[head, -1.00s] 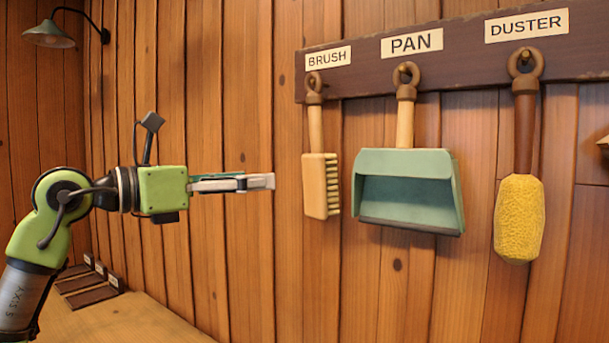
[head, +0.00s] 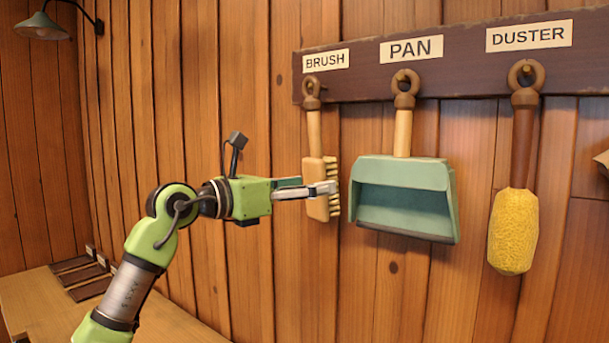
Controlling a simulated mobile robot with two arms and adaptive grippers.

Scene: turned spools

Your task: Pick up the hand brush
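The hand brush (head: 314,132) hangs from its peg under the BRUSH label, with its wooden handle up and its pale bristles facing right. My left gripper (head: 318,188) comes in from the left at the height of the brush head. Its near finger lies across the front of the head. The other finger passes out of sight at the head's left edge, seemingly behind it. I cannot tell whether the fingers press on the wood. My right gripper is not in view.
A green dustpan (head: 405,200) hangs close to the right of the brush. A yellow duster (head: 514,232) hangs further right. All hang from a dark rail (head: 455,60) on the plank wall. A wooden bench (head: 45,305) is at lower left.

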